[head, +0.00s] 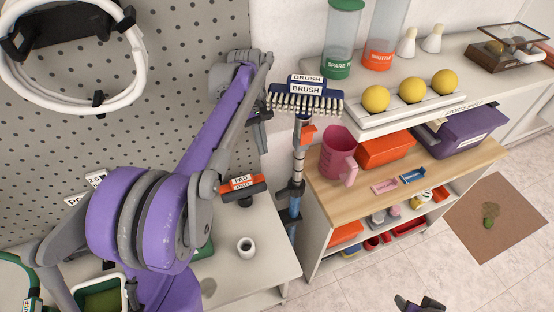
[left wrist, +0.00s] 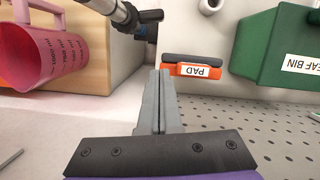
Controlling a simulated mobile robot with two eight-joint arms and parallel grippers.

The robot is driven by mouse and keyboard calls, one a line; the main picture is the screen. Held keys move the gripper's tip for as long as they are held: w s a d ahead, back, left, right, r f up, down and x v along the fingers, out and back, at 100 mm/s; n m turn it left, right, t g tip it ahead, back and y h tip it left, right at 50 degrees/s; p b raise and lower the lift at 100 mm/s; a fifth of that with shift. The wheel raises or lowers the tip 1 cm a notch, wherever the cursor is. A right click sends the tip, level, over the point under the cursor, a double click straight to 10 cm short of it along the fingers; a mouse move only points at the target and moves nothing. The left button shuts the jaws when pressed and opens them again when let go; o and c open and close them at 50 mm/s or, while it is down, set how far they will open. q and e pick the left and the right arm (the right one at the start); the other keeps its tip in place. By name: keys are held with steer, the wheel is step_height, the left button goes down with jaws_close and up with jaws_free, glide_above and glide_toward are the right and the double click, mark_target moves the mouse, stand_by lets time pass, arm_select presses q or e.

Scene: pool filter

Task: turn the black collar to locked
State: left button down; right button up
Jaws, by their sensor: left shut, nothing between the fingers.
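The black collar (head: 297,187) sits around the upright pole between its grey upper tube and blue lower tube, below the brush head (head: 306,90). In the left wrist view the black collar (left wrist: 123,14) is at the top edge, partly cut off, with a black stub pointing right. My left gripper (left wrist: 159,72) is shut and empty, its fingertips apart from the collar. In the head view only a dark part of it shows beside the pole, and its fingers are not clear. A small part of my right gripper (head: 420,304) shows at the bottom edge.
A pink jug (head: 338,153) stands on the wooden shelf right of the pole. A green leaf bin (left wrist: 280,45) and pegboard (left wrist: 255,130) are at right.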

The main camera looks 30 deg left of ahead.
arm_select(q)
steer(key=x, duration=1)
steer(key=shift+s+r, duration=0.1)
steer(key=shift+s, duration=0.1)
steer(key=shift+s+d+r, duration=0.1)
steer(key=shift+s+d, duration=0.4)
steer(key=shift+d, duration=0.35)
steer(key=shift+s+d+r, duration=0.1)
steer(key=shift+s+d, duration=0.4)
steer(key=shift+d, duration=0.35)
